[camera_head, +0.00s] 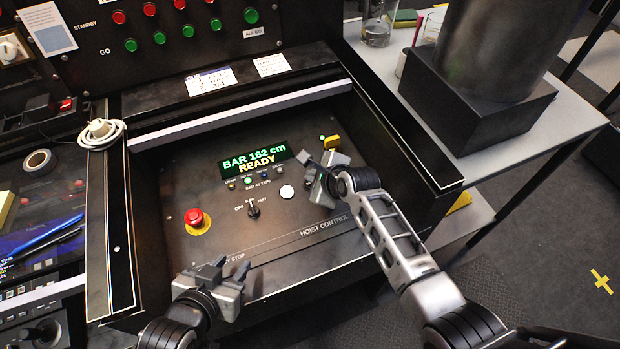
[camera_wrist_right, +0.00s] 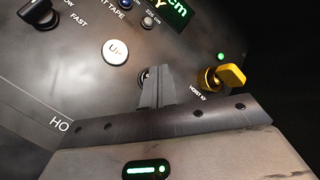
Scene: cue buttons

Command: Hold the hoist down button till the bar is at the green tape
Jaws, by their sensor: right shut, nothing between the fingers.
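The hoist control panel (camera_head: 290,215) has a lit display (camera_head: 254,160) reading "BAR 162 cm" and "READY". The white UP button (camera_head: 287,192) also shows in the right wrist view (camera_wrist_right: 116,51). To its right a dark round button (camera_wrist_right: 145,76) is mostly hidden behind my right fingers; its label cannot be read. My right gripper (camera_head: 313,179) is shut and empty, its fingertips (camera_wrist_right: 155,78) over that button; I cannot tell whether they touch it. My left gripper (camera_head: 228,268) is open and empty above the panel's front edge. The bar and green tape are not in view.
A yellow hoist key (camera_wrist_right: 225,77) sits right of my right gripper, beside a lit green lamp. A SLOW/FAST knob (camera_head: 253,208) and a red stop button (camera_head: 195,217) are to the left. Small "BAR AT TAPE" lamps line the display. Raised side walls flank the panel.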

